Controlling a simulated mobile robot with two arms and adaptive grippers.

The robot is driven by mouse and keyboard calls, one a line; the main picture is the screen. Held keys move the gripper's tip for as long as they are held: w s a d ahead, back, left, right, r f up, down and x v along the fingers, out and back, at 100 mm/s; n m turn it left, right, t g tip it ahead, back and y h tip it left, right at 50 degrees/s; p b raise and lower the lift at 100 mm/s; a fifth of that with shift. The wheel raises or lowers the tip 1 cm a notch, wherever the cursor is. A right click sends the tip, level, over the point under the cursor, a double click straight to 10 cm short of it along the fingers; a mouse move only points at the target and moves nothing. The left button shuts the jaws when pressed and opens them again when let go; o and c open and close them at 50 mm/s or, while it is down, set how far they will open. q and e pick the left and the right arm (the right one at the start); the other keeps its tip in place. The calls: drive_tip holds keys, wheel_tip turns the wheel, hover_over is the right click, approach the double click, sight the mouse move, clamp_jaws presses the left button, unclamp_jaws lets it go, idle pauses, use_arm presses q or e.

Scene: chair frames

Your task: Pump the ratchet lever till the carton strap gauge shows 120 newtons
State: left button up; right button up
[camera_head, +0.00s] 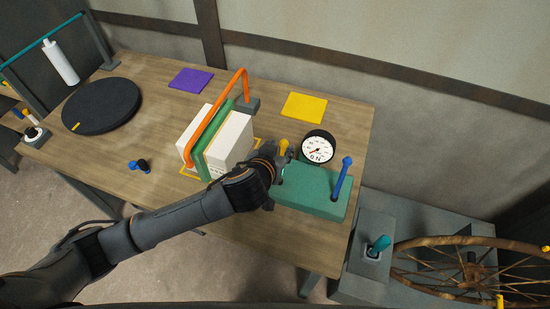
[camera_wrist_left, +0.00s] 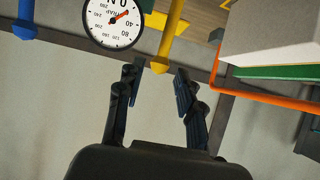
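A green block (camera_head: 312,192) stands at the table's right end, with a blue lever (camera_head: 343,178) and a yellow lever (camera_head: 284,148). I cannot tell which is the ratchet lever. The round white gauge (camera_head: 318,148) is behind the block; in the left wrist view the gauge (camera_wrist_left: 112,24) has its red needle a little below 40. The white carton (camera_head: 229,143) has a green band and an orange hoop around it. My left gripper (camera_head: 278,172) is by the yellow lever.
A purple pad (camera_head: 191,80) and yellow pad (camera_head: 304,107) lie at the back of the table (camera_head: 150,105). A black disc (camera_head: 102,106) is at left. Small blue-and-black items (camera_head: 139,166) lie near the front. A spoked wheel (camera_head: 470,265) is on a grey stand at right.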

sight(282, 147)
use_arm(q)
drive_tip(key=b+x, duration=0.2)
drive_tip(key=x, duration=0.1)
drive_tip(key=shift+f, duration=0.15)
drive_tip(key=shift+r+p, duration=0.25)
drive_tip(key=shift+p, duration=0.15)
drive_tip(key=c, duration=0.7)
drive_tip(key=shift+s+a+r, duration=0.1)
drive_tip(key=shift+s+a, duration=0.05)
drive_tip(key=shift+s, duration=0.2)
drive_tip(key=s, duration=0.1)
drive_tip(key=s+a+p, duration=0.1)
drive_tip(key=s, duration=0.1)
drive_tip(key=s+p, duration=0.1)
drive_tip(key=s, duration=0.1)
drive_tip(key=shift+s+a, duration=0.15)
drive_tip(key=shift+a, duration=0.2)
